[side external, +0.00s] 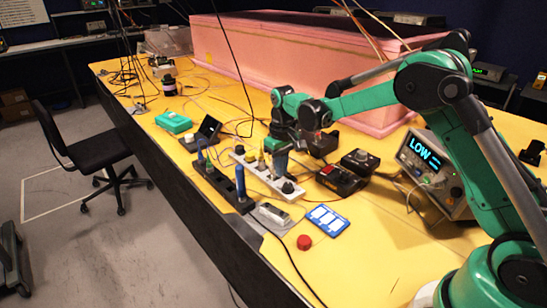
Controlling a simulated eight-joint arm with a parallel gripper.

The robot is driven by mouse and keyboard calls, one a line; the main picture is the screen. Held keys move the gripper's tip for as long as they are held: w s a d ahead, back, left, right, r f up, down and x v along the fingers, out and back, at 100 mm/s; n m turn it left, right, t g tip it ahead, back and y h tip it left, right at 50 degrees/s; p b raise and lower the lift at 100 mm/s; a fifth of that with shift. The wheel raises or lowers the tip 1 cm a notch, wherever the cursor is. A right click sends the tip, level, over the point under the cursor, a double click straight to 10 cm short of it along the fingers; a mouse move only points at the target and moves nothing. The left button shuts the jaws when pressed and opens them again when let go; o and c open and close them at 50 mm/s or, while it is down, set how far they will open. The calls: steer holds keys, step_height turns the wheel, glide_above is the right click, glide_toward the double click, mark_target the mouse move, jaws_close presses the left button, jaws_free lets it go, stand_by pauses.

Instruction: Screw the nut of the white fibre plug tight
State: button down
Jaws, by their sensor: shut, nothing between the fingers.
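My gripper (282,160) points down at the end of the green arm, over the white power strip (262,176) in the middle of the yellow table. It looks shut and empty, though its fingertips are small and dark here. I cannot make out the white fibre plug or its nut at this size; they may be hidden by the gripper or lost among the strips and cables. I cannot tell whether the fingers touch anything below them.
A black strip (222,186) with blue upright parts lies left of the white one. The pink foam wall (270,65) stands behind.

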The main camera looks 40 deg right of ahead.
steer(key=shift+w+a, duration=0.1)
steer(key=shift+w, duration=0.15)
stand_by(0.4)
steer(key=shift+a, duration=0.15)
stand_by(0.4)
steer(key=shift+s, duration=0.35)
steer(key=shift+r, duration=3.05)
